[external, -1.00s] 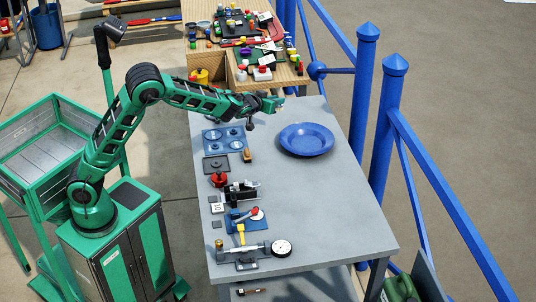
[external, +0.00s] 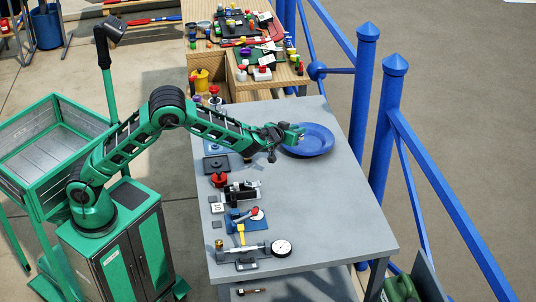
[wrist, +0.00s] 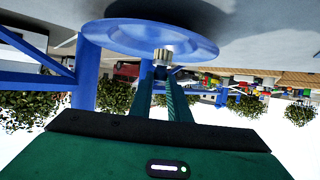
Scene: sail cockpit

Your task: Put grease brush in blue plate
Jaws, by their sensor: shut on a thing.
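The plate fills the top of the wrist view (wrist: 125,38), which looks upside down. My gripper (wrist: 165,68) is shut on a small, pale, ribbed thing, which I take to be the grease brush (wrist: 163,55). Only a stub of it shows between the fingertips, in front of the plate's rim. The gripper is at the plate's left side in the external view; I cannot tell whether the brush touches the plate.
Several tools and fixtures stand along the table's left edge, among them a red round part (external: 219,180), a black vise-like fixture (external: 241,191) and a dial gauge (external: 281,248). A blue railing (external: 381,130) runs along the right.

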